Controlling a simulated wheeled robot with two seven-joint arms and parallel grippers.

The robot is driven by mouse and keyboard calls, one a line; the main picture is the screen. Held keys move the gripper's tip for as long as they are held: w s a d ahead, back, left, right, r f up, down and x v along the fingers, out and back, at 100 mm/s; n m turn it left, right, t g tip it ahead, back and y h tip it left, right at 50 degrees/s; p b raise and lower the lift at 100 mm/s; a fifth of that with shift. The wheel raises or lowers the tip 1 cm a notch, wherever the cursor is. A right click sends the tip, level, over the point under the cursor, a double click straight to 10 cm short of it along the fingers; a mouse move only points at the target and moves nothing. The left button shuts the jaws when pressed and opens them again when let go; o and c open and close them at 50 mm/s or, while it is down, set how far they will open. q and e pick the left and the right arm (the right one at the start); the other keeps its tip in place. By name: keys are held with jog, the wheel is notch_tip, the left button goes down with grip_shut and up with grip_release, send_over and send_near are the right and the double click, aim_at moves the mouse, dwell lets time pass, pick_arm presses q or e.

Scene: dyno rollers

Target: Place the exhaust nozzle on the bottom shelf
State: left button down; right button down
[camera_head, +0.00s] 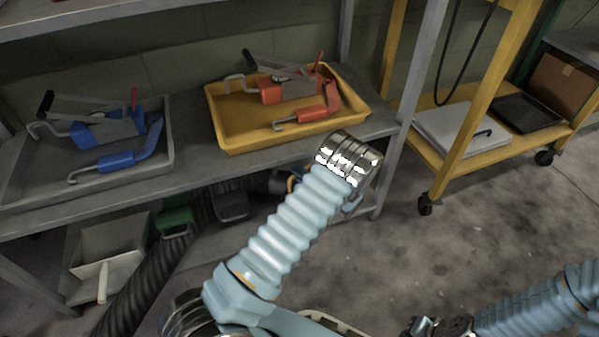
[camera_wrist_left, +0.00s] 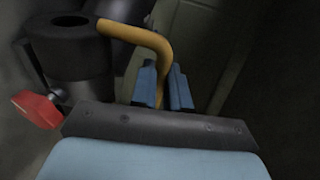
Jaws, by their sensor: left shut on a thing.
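The exhaust nozzle shows in the left wrist view as a black round-mouthed tube (camera_wrist_left: 68,62) with a bent yellow handle (camera_wrist_left: 140,34) and a red knob (camera_wrist_left: 38,108). My left gripper (camera_wrist_left: 165,88) is shut on the yellow handle. In the head view, a dark piece (camera_head: 272,182), probably the nozzle, shows beside my left arm, under the middle shelf. My left fingers are hidden there behind my wrist. The bottom shelf (camera_head: 245,222) is partly covered by my arm. I cannot tell whether the nozzle touches it. My right gripper (camera_head: 440,326) is at the bottom edge, its jaws unclear.
A grey tray (camera_head: 165,168) and a yellow tray (camera_head: 225,138) with tools fill the middle shelf above. A white scoop (camera_head: 112,248), a green item (camera_head: 175,220) and a black corrugated hose (camera_head: 150,285) are low at left. A yellow cart (camera_head: 470,160) stands right; floor before it is clear.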

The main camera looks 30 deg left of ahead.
pick_arm(q)
jog(key=c, duration=1.1)
grip_release()
jog(key=shift+s+f, duration=0.1)
